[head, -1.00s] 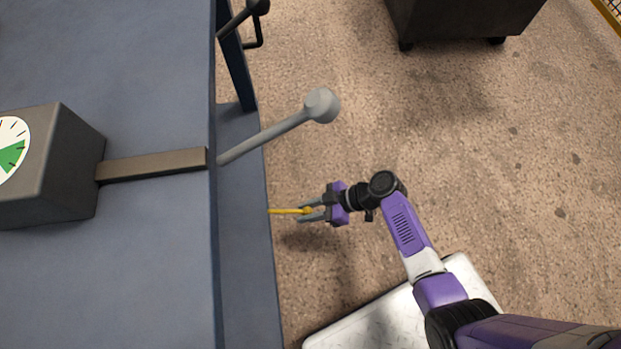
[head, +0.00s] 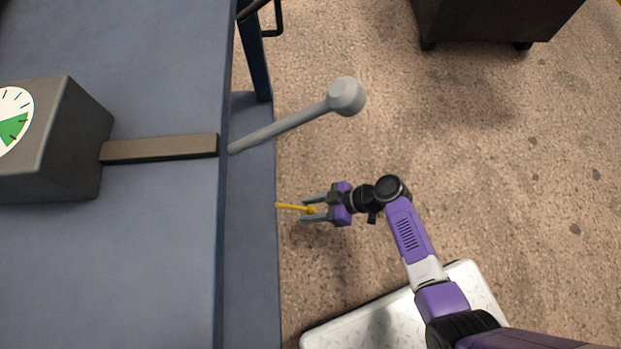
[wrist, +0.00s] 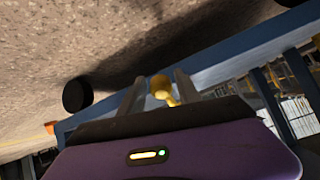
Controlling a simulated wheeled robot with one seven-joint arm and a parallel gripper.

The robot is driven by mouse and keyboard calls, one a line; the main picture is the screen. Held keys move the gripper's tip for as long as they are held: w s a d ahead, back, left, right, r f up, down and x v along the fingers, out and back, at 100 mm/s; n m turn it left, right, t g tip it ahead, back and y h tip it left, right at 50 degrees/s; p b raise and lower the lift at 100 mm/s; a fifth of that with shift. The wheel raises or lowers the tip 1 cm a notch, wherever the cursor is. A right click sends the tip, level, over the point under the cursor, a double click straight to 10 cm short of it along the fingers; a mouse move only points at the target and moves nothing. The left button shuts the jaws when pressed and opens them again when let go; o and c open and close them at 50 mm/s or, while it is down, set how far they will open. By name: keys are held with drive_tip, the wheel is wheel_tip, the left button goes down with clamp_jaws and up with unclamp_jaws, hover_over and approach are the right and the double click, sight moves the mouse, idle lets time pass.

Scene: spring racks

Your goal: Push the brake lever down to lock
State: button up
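A thin yellow lever (head: 291,207) with a small round knob sticks out from the side of the blue bench. I take it for the brake lever. My gripper (head: 312,210) is at its outer end, with one finger on each side of the knob. In the wrist view the yellow knob (wrist: 160,86) sits between the two fingers (wrist: 160,92), with a visible gap on each side. The gripper looks open; contact with the knob cannot be made out. The lever's root at the bench is hidden in the wrist view.
A larger grey lever with a ball end (head: 346,96) juts from the blue bench (head: 150,260) above my gripper in the picture. A grey box with a dial (head: 60,140) stands on the bench. A dark wheeled cabinet (head: 490,20) is at the top. Floor between is clear.

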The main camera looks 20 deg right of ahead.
drive_tip(key=shift+o, duration=0.2)
drive_tip(key=p+v, duration=0.3)
drive_tip(key=v, duration=0.4)
drive_tip(key=shift+s+d+r, duration=0.1)
drive_tip(key=shift+d+r, duration=0.05)
drive_tip(key=shift+r, duration=0.05)
drive_tip(key=shift+d, duration=0.15)
idle(0.3)
